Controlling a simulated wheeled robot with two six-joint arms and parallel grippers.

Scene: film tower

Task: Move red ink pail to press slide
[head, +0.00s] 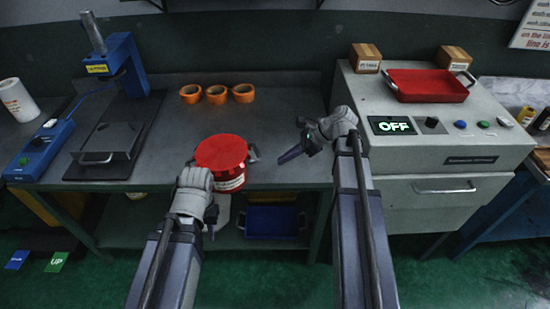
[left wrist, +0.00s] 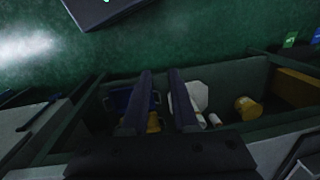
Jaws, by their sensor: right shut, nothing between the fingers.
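The red ink pail (head: 222,155), with a red lid, a white label and side handles, stands upright near the front edge of the grey bench. A blue press (head: 125,62) stands at the bench's left, with a dark flat plate with a handle (head: 105,150), seemingly the press slide, in front of it. My left gripper (head: 211,216) is in front of and below the pail, mostly hidden by its wrist. In the left wrist view its two fingers (left wrist: 161,72) are apart with nothing held. My right gripper (head: 288,156) is shut and empty, right of the pail over the bench.
Several orange rolls (head: 216,94) lie at the back of the bench. A blue control box (head: 42,148) is left of the plate. A grey machine (head: 440,140) with a red tray (head: 428,84) stands right. A blue bin (head: 272,221) is on the lower shelf. The bench middle is clear.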

